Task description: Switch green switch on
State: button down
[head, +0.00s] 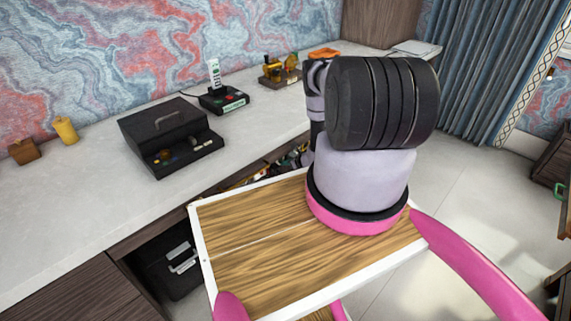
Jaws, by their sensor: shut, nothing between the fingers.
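A small black device (212,101) stands on the light countertop, left of my arm. A white upright piece (214,73) with green marks rises from its back. A small red spot and a pale green strip (235,105) show on its front right part. I cannot make out a green switch clearly, nor whether it is on or off. My arm fills the middle right of the head view, and its black and pale links hide what is behind them. My gripper does not show.
A yellow candle (66,130) and a brown block (25,151) are at left. An amber-and-black object (280,69) and orange tray (323,54) are farther back. An open drawer holds clutter below.

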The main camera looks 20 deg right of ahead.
jog(key=shift+r, duration=0.1)
jog(key=shift+w+r, duration=0.15)
jog(key=shift+r, duration=0.65)
jog(key=shift+d, duration=0.1)
